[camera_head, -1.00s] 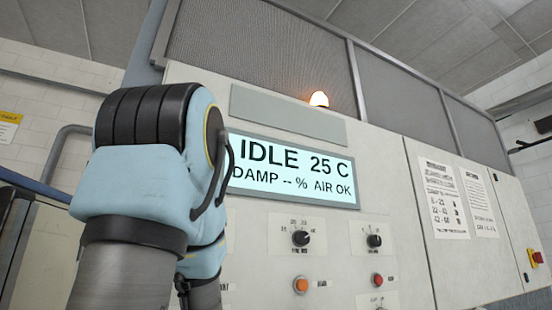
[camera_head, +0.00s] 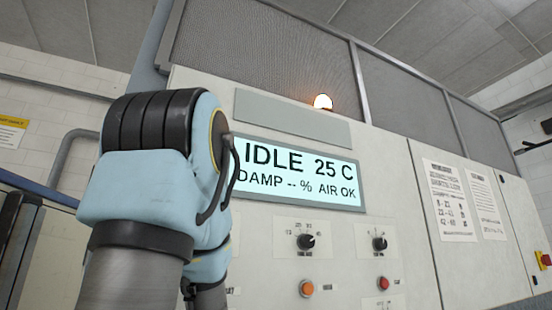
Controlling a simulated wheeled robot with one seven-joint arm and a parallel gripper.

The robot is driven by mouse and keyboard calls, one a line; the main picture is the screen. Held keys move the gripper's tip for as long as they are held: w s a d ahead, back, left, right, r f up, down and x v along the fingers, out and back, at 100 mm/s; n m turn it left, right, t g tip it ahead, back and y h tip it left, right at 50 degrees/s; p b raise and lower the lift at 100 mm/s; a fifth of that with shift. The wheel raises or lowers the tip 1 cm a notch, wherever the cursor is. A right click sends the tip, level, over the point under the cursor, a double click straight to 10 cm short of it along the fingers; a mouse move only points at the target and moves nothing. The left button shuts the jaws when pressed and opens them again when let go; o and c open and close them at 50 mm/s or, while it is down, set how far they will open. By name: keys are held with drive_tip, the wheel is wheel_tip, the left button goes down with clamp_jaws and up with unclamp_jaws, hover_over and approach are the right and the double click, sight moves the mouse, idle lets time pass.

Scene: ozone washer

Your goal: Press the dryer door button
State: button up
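The dryer's control panel (camera_head: 338,268) fills the middle of the head view, under a lit display (camera_head: 297,176) reading "IDLE 25 C, DAMP -- % AIR OK". An orange button (camera_head: 306,288) and a red button (camera_head: 384,283) sit below two black knobs. Their labels are too small to read, so I cannot tell which one is the door button. Part of the panel's left side is hidden behind my pale blue arm. My gripper is not in view; only arm links show.
Black knobs (camera_head: 306,241) and (camera_head: 379,243) stick out of the panel. An orange lamp (camera_head: 323,102) glows on top. Notices (camera_head: 449,202) hang on the right, near a red and yellow switch (camera_head: 544,260). A railing (camera_head: 70,155) stands at the left.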

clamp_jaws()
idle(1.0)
